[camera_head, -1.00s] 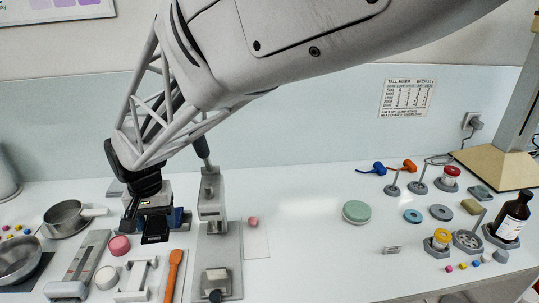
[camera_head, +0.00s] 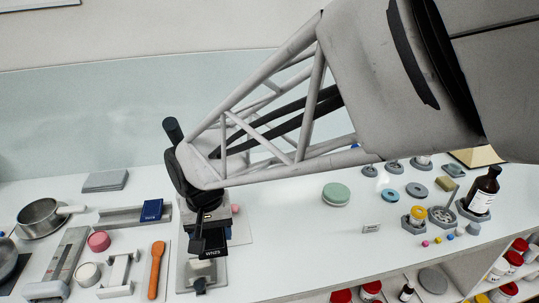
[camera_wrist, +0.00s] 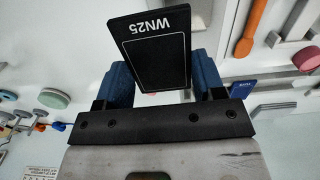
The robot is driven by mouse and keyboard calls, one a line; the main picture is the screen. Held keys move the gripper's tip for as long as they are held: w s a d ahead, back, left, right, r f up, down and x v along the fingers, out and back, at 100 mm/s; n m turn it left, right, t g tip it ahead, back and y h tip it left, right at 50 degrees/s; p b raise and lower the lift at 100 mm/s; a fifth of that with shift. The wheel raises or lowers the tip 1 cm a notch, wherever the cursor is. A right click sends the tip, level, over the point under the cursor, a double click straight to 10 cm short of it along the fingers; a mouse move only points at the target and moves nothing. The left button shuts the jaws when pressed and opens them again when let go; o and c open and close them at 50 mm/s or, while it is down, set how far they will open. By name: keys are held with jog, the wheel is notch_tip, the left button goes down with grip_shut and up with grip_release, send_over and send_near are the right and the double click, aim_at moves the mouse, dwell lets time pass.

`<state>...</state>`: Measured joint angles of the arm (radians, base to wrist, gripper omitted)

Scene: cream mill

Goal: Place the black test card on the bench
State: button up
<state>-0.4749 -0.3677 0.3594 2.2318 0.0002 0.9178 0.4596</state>
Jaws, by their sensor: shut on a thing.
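The black test card (camera_head: 209,250), marked WN25, is in my gripper (camera_head: 208,236), which is shut on it. In the wrist view the card (camera_wrist: 157,48) sticks out between the two blue fingers of my gripper (camera_wrist: 163,83). In the head view it hangs over the grey stand at the left of centre; how far it is above that stand I cannot tell. The white bench (camera_head: 290,245) lies beneath and has a wide bare part to the right of my gripper.
A blue card (camera_head: 151,210) stands in a long grey rack left of my gripper. An orange spatula (camera_head: 157,268) and a white frame (camera_head: 119,272) lie nearby. A green disc (camera_head: 336,194) and a small sign (camera_head: 371,228) lie to the right. A dark bottle (camera_head: 483,191) stands farther right.

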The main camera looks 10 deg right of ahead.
jog(key=s+d+f+m, duration=0.2)
jog(key=s+d+m, duration=0.1)
jog(key=d, duration=0.6)
jog(key=s+d+f+m, duration=0.3)
jog(key=s+d, duration=0.1)
jog(key=d, duration=0.5)
jog(key=s+d+f+m, duration=0.3)
jog(key=s+d, duration=0.1)
jog(key=d, duration=0.5)
jog(key=shift+f, duration=0.15)
send_over(326, 240)
jog(key=shift+f, duration=0.75)
jog(key=shift+f, duration=0.15)
jog(key=shift+f, duration=1.6)
jog(key=shift+f, duration=0.45)
